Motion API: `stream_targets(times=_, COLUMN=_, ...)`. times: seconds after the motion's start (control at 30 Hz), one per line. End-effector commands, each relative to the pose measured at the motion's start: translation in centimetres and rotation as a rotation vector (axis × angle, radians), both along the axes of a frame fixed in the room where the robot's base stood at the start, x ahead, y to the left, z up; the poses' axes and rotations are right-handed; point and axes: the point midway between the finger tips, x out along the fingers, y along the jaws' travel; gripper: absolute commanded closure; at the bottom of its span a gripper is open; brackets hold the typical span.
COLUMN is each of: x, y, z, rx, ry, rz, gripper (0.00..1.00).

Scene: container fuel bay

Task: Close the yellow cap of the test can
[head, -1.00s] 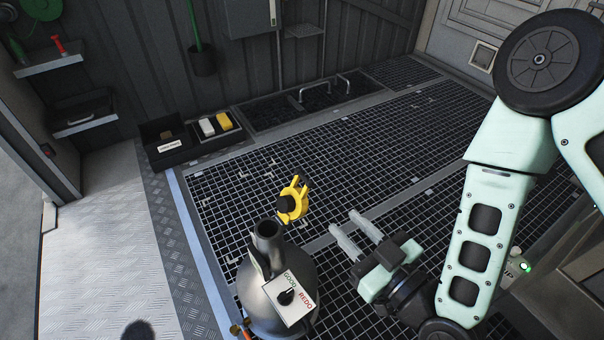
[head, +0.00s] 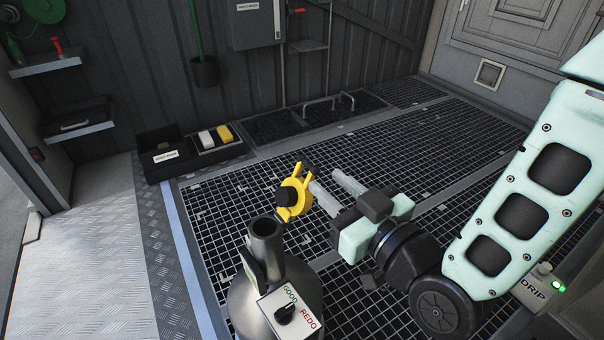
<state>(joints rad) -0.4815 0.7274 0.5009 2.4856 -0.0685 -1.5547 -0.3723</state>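The test can (head: 277,290) is a grey metal can at the bottom middle of the head view, with an open upright neck (head: 265,238). Its yellow cap (head: 295,192) is swung open, standing up behind and to the right of the neck. A label plate with a dark knob (head: 285,313), marked GOOD and REDO, is on the can's front. My gripper (head: 330,190) is just right of the cap, fingers pointing up and left, spread apart with a gap. One finger appears close to the cap's right edge; whether it touches is unclear. Nothing shows between the fingers.
A black grating floor (head: 400,150) spreads around the can. A dark tray (head: 190,172) with a white and a yellow block stands at the back left. A DRIP box (head: 536,287) with a green light is at the lower right. Wall shelves are at the left.

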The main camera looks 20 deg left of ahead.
Motion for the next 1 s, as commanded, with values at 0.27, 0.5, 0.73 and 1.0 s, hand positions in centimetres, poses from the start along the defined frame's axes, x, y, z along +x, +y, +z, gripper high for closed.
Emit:
stream_targets(times=0.27, x=3.3, y=4.5, z=-0.1, rx=0.003, ry=-0.002, rz=-0.002, gripper=0.69)
stream_targets(times=0.5, x=4.9, y=6.7, z=-0.1, rx=0.001, ry=-0.001, rz=0.000, gripper=0.69)
stream_targets(times=0.73, x=5.2, y=7.1, z=0.0, rx=-0.001, ry=-0.001, rz=0.000, gripper=0.69)
stream_targets(times=1.0, x=5.2, y=7.0, z=0.0, rx=0.000, ry=0.000, rz=-0.001, gripper=1.00)
